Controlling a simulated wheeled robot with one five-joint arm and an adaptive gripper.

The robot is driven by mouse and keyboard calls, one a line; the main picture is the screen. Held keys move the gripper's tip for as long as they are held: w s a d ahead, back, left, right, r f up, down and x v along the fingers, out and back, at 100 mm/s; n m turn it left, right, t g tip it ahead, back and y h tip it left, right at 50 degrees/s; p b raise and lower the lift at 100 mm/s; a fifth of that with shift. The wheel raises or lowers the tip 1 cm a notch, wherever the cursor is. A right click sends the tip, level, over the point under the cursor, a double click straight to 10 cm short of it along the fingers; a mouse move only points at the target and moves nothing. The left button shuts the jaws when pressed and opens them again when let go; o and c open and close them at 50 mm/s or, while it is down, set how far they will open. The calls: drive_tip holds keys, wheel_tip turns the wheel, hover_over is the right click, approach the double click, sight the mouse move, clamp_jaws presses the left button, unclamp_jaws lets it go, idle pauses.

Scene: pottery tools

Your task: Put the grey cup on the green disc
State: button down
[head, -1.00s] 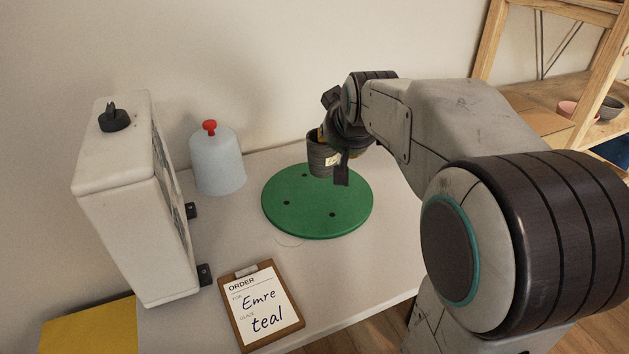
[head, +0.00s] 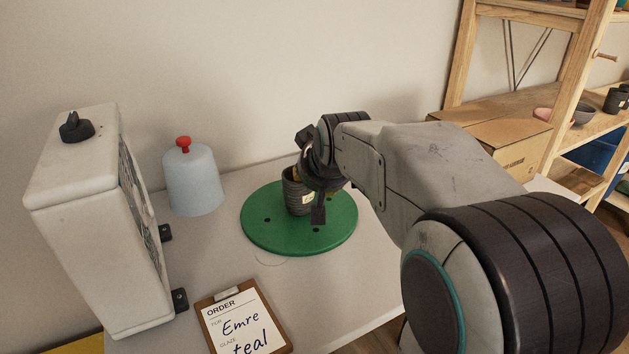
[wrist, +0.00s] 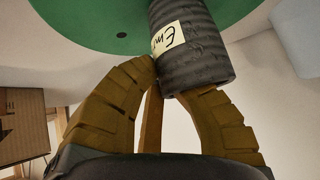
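The dark grey ribbed cup (head: 297,198) is upright over the middle of the green disc (head: 262,236), its base at or very near the disc's surface; I cannot tell if it touches. It carries a pale name label. My gripper (wrist: 178,88) has its yellow-brown fingers on both sides of the cup (wrist: 200,62), closed on it near one end. In the wrist view the green disc (wrist: 92,18) lies at the top, behind the cup. In the head view my wrist hides part of the cup's right side.
A blue-grey container with a red knob (head: 193,180) stands behind left of the disc. A white box-shaped device (head: 90,240) stands at the left. A clipboard order card (head: 243,325) lies in front. A cardboard box (head: 495,140) and wooden shelves are at the right.

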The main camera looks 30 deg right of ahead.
drive_tip(key=shift+f, duration=0.1)
drive_tip(key=c, duration=1.4)
unclamp_jaws()
drive_tip(key=shift+s+r, duration=0.15)
drive_tip(key=shift+r, duration=0.2)
drive_tip(key=p+v, duration=0.6)
drive_tip(key=v, duration=0.5)
drive_tip(key=shift+s, duration=0.3)
drive_tip(key=shift+a+r, duration=0.1)
drive_tip(key=shift+r, duration=0.1)
